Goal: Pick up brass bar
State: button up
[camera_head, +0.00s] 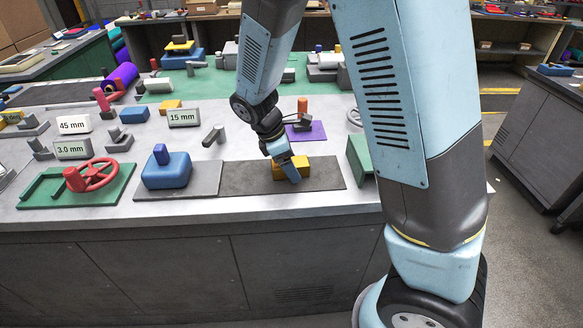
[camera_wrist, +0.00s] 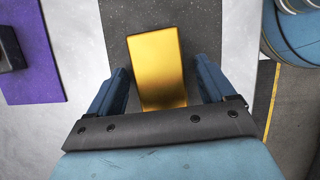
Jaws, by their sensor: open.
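The brass bar (camera_head: 305,167) is a gold-coloured block lying on a dark grey mat (camera_head: 245,180) near the front edge of the workbench. In the wrist view the brass bar (camera_wrist: 157,68) lies between the two blue fingers of my gripper (camera_wrist: 160,88), lengthwise between them, with a visible gap on each side. My gripper (camera_head: 291,172) is open and stands at the bar, pointing down, and partly covers it in the head view. How far the fingertips are above the mat cannot be told.
A blue block (camera_head: 166,170) sits on a grey plate to the left, beside a green board with a red handwheel (camera_head: 98,176). A purple mat (camera_head: 305,132) with an orange-topped piece lies behind the bar. A green object (camera_head: 360,155) stands close on the right.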

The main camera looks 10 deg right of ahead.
aim_at(294, 161)
jog(key=shift+f, duration=0.15)
jog(key=shift+c, duration=0.2)
jog(key=c, duration=1.2)
jog(key=shift+r, duration=0.2)
jog(key=shift+c, duration=0.2)
jog(key=shift+r, duration=0.3)
notch_tip(294, 161, up, 3)
jog(key=shift+f, duration=0.15)
jog(key=s+a+r, duration=0.1)
jog(key=s+r, duration=0.8)
jog(key=s, duration=0.5)
jog(key=shift+a+r, duration=0.15)
jog(key=shift+r, duration=0.25)
